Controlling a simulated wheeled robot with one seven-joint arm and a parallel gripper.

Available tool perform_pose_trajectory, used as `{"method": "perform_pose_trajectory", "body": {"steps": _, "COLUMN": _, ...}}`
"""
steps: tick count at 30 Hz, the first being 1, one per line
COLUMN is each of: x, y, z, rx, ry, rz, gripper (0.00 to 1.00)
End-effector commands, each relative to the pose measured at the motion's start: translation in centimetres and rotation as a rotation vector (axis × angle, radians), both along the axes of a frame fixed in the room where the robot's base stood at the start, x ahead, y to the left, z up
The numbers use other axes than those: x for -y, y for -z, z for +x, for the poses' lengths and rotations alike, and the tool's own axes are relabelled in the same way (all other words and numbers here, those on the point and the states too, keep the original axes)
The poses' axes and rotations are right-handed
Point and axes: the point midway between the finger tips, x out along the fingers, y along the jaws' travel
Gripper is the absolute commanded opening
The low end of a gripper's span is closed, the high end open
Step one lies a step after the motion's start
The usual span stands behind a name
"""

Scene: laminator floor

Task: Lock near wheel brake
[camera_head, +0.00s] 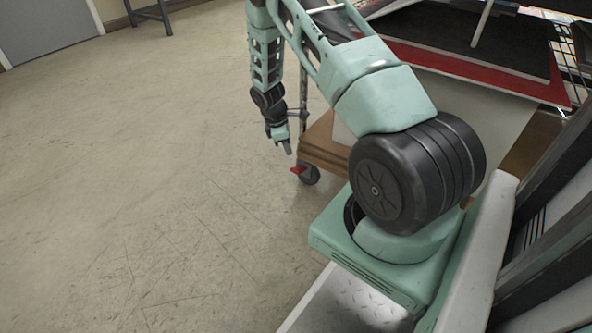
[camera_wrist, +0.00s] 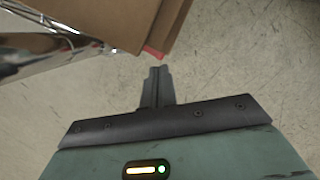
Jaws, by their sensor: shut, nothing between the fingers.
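The near wheel (camera_head: 310,174) is a dark caster under the corner of a wooden cart (camera_head: 325,152) in the head view. A red brake pedal (camera_head: 297,170) sticks out from the caster's left side. My gripper (camera_head: 288,150) points down, above and slightly left of the pedal, apart from it in the picture. In the wrist view my gripper (camera_wrist: 160,71) is shut and empty. Its tips lie just below the red pedal (camera_wrist: 152,52), which shows partly beneath the brown cart edge (camera_wrist: 165,30). The wheel itself is hidden in the wrist view.
The cart carries red and black boards (camera_head: 475,75) and a pale panel. A metal post (camera_head: 303,100) stands at its corner; bright metal (camera_wrist: 60,50) also shows at upper left in the wrist view. The floor (camera_head: 130,170) left of the cart is clear.

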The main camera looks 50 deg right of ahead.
Motion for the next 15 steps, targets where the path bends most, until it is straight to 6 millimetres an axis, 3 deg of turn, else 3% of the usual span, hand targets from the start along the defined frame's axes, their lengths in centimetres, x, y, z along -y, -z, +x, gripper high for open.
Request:
{"method": "perform_pose_trajectory", "body": {"steps": 8, "x": 0.1, "y": 1.2, "z": -0.2, "rx": 0.0, "ry": 0.001, "rz": 0.001, "gripper": 0.0}}
{"method": "perform_pose_trajectory", "body": {"steps": 15, "x": 0.6, "y": 4.0, "z": -0.7, "rx": 0.0, "ry": 0.002, "rz": 0.0, "gripper": 0.0}}
